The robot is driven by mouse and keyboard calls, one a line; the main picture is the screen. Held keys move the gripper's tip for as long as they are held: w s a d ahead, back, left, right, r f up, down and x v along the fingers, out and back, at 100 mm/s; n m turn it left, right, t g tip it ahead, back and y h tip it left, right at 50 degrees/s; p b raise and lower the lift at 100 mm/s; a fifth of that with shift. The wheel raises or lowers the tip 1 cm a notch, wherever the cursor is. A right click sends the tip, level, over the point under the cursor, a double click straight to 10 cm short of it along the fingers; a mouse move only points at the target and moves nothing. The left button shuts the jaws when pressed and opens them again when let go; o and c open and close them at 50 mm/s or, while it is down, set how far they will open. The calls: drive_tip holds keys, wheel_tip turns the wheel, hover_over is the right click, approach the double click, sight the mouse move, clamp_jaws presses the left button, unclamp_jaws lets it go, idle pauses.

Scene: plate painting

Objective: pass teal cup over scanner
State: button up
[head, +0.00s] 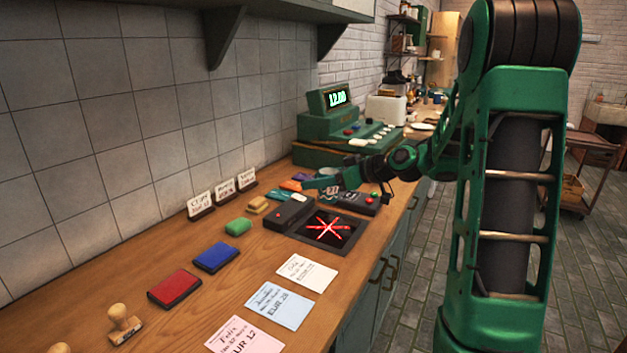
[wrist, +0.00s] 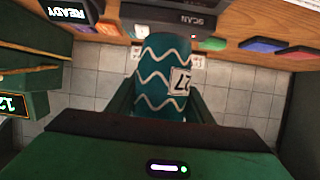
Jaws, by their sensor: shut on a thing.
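The teal cup (wrist: 158,75) has white zigzag lines and a small white tag reading 27. My gripper (wrist: 190,100) is shut on it, with dark green fingers on both sides of the cup. In the head view the cup (head: 323,182) is small and partly hidden by my gripper (head: 335,190), above the counter just beyond the scanner. The scanner (head: 347,242) is a dark plate with a red star of light. A grey housing marked SCAN (wrist: 172,20) shows at the top of the wrist view, close to the cup.
A green cash register (head: 330,152) showing 12.00 stands behind my gripper. Red (head: 174,288), blue (head: 216,257) and green (head: 238,227) pads lie left of the scanner. Paper cards (head: 278,305) lie along the front edge. Small signs (head: 224,188) stand by the wall.

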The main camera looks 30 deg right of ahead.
drive_tip(key=shift+r, duration=0.1)
drive_tip(key=shift+r, duration=2.45)
drive_tip(key=shift+s, duration=0.1)
